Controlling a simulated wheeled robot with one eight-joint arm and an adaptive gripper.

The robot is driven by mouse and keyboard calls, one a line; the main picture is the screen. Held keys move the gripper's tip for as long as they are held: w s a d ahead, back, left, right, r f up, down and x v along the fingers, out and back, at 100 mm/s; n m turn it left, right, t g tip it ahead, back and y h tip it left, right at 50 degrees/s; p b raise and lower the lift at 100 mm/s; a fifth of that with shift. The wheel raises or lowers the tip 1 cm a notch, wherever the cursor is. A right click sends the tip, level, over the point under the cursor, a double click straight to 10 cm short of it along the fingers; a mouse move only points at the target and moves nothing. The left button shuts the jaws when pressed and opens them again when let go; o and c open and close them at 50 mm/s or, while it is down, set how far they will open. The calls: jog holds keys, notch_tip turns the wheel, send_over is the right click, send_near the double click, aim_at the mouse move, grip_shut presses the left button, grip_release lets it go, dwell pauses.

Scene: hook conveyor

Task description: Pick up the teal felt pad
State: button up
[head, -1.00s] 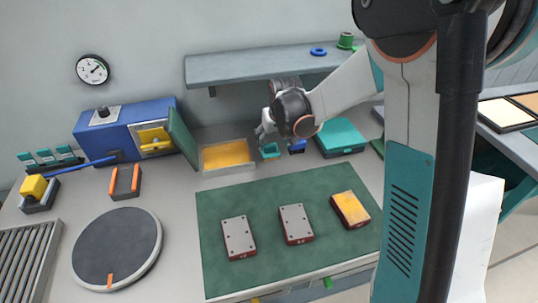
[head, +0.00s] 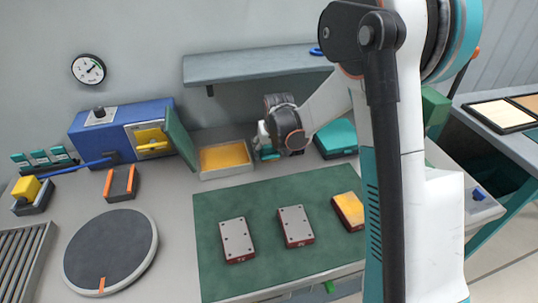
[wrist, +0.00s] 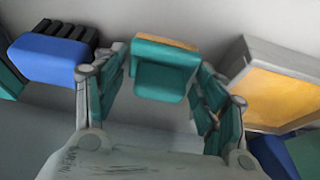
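The teal felt pad (wrist: 163,72) is a small teal block with a tan strip along its far edge. In the wrist view it sits on the grey worktop between the two fingers of my gripper (wrist: 163,88). The fingers are apart, one on each side of the pad, with narrow gaps seeming to remain. In the head view my gripper (head: 266,146) is low over the worktop, just right of the yellow-filled tray. There the pad is mostly hidden by my gripper and wrist.
A blue block with black ridges (wrist: 50,58) is close left of the pad in the wrist view. The yellow-filled tray (wrist: 282,92) is close on the right. In the head view a teal box (head: 337,136) stands right of my wrist, and a shelf (head: 255,68) hangs above.

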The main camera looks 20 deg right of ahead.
aim_at(269, 146)
jog(key=c, duration=0.7)
notch_tip(269, 146, up, 20)
jog(key=p, duration=0.6)
jog(key=shift+o, duration=1.3)
